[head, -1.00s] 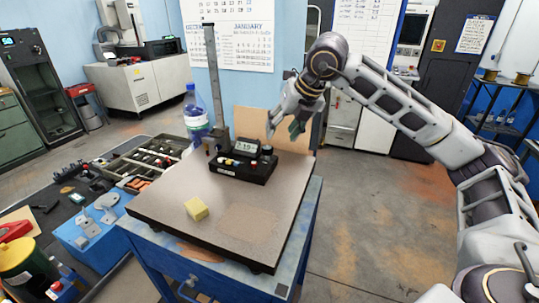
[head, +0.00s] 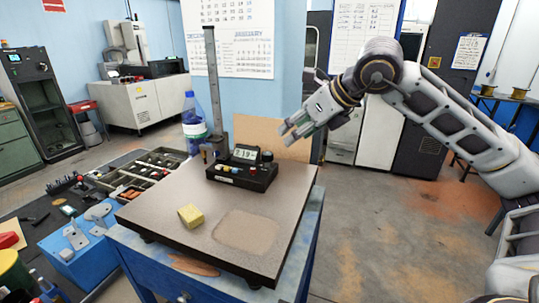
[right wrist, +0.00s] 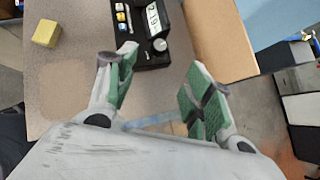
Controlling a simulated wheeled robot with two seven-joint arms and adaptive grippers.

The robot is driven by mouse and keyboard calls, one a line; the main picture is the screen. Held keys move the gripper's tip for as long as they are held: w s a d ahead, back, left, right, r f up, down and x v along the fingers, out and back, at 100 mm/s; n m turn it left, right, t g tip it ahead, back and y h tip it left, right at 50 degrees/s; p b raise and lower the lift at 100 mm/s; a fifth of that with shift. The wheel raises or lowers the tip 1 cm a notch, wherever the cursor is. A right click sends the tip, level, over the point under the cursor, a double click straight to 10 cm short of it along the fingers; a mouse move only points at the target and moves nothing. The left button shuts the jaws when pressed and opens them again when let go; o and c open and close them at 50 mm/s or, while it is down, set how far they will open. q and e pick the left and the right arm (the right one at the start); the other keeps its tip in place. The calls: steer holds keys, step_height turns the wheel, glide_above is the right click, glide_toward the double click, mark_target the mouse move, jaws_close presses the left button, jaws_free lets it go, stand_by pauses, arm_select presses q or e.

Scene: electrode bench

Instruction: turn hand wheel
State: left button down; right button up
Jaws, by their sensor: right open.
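A black height gauge (head: 230,174) with a lit display and a tall upright column (head: 215,85) stands at the back of the grey bench plate (head: 170,190). A small round knob (head: 267,156) sits at its right end; it also shows in the right wrist view (right wrist: 160,45). I cannot tell for sure whether this is the hand wheel. My right gripper (head: 291,132) is open and empty, above and right of the gauge, apart from it. In the right wrist view its green-padded fingers (right wrist: 157,78) are spread, with the knob beyond the gap between them. My left gripper is out of view.
A yellow block (head: 190,215) lies on the plate's left part. A water bottle (head: 194,122) stands behind the gauge, and a brown board (head: 275,137) stands upright behind it. A parts tray (head: 125,190) is at left. The plate's front is bare.

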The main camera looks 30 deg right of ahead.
mark_target(268, 154)
steer(key=shift+f, duration=0.1)
steer(key=x, duration=1.3)
steer(key=shift+p, duration=0.4)
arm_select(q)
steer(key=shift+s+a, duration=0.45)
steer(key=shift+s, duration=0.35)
arm_select(e)
steer(key=shift+w+a+f, duration=0.1)
steer(key=shift+w+f, duration=0.1)
steer(key=shift+w, duration=0.05)
steer(key=c, duration=1)
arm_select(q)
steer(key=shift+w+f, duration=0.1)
